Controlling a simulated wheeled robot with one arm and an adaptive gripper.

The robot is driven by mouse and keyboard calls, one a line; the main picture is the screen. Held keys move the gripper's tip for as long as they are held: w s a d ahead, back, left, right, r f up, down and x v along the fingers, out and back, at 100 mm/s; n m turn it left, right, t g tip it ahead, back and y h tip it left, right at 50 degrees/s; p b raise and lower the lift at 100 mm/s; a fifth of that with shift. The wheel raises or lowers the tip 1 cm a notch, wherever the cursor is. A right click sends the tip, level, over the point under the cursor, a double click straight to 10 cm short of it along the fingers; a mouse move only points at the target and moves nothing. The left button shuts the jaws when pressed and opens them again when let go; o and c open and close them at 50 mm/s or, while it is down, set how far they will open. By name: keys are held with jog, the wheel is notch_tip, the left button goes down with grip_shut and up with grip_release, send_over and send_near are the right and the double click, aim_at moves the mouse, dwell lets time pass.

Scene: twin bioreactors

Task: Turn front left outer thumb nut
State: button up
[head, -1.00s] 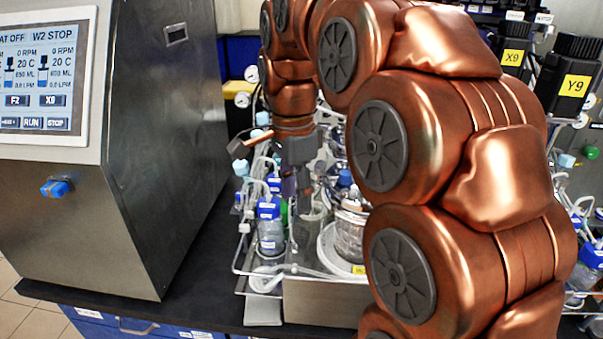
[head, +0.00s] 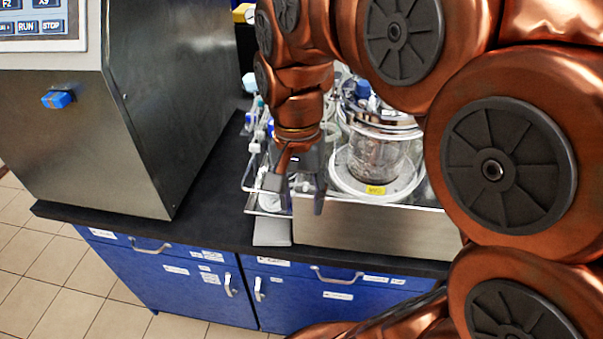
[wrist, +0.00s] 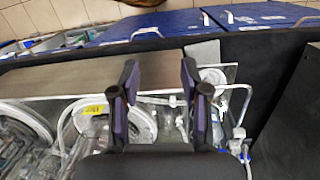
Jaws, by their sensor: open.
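My gripper (head: 296,196) points down with its fingers apart and nothing between them. In the head view it hangs at the left front of a glass bioreactor vessel (head: 383,158), apart from it. The vessel has a steel top and stands in a white round base (head: 345,182) with a yellow label. My arm covers part of the vessel's top. I cannot make out the front left outer thumb nut in either view. In the wrist view the two dark fingers (wrist: 159,78) are spread over the steel front (wrist: 75,78) and the tubing behind it.
A large steel control cabinet (head: 170,95) with a blue knob (head: 57,99) stands at the left. The black bench top (head: 215,215) is clear between cabinet and bioreactor. Blue drawers (head: 190,278) are below. Clear tubing (wrist: 240,105) and bottles crowd the vessel's left side.

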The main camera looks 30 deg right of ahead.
jog(key=s+a+f+n+b, duration=0.2)
jog(key=s+f+n, duration=0.3)
jog(key=f, duration=0.2)
jog(key=shift+s+a+f, duration=0.15)
jog(key=shift+s, duration=0.1)
jog(key=s+a+f+n, duration=0.1)
jog(key=s+f+n, duration=0.3)
jog(key=s, duration=0.1)
jog(key=shift+a+g, duration=0.15)
jog(key=shift+g, duration=0.15)
jog(key=shift+s, duration=0.1)
jog(key=shift+c, duration=0.4)
jog(key=shift+f, duration=0.1)
